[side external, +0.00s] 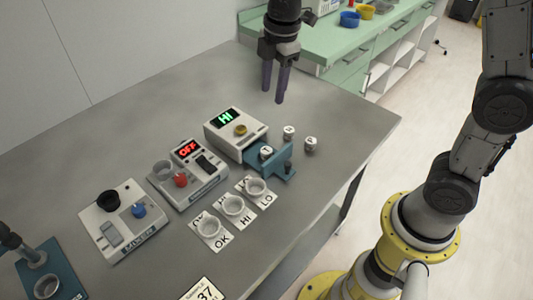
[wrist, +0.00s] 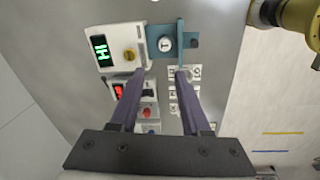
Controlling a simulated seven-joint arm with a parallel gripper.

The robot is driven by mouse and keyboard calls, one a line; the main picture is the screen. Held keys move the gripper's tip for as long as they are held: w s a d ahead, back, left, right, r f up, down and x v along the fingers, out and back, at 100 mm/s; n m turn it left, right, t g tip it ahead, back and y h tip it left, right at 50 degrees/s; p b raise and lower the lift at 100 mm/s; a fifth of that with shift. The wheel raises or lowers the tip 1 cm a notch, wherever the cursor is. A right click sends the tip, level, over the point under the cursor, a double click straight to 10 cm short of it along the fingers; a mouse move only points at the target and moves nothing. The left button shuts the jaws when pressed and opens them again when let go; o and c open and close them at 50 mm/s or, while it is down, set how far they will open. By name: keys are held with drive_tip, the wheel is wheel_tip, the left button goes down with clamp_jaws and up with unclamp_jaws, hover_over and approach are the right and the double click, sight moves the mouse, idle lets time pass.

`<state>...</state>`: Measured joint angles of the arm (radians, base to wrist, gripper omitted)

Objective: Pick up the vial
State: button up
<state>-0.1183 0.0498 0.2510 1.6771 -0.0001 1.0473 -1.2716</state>
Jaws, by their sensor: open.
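One vial (side external: 266,152) with a white numbered cap sits in the open blue drawer (side external: 289,168) of a white device (side external: 232,124) with a green "HI" display. It also shows in the wrist view (wrist: 165,43), beyond my fingertips. Two similar capped vials stand on the table behind the drawer, one at left (side external: 289,131) and one at right (side external: 310,143). The pictures do not show which vial is meant. My gripper (side external: 274,93) is open and empty, pointing down above the table, behind the device and clear of the vials. Its two purple fingers also show in the wrist view (wrist: 159,72).
Small cups (side external: 232,205) sit on cards marked OK, HI and LO. A blue stand (side external: 48,270) is front left. The table's back area is bare.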

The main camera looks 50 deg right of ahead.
drive_tip(key=g, duration=0.1)
hover_over(266, 150)
drive_tip(key=f, duration=1.3)
drive_tip(key=shift+s+a, duration=0.1)
drive_tip(key=shift+a, duration=0.1)
drive_tip(key=shift+d+f, duration=0.2)
drive_tip(key=shift+f, duration=2.8)
clamp_jaws()
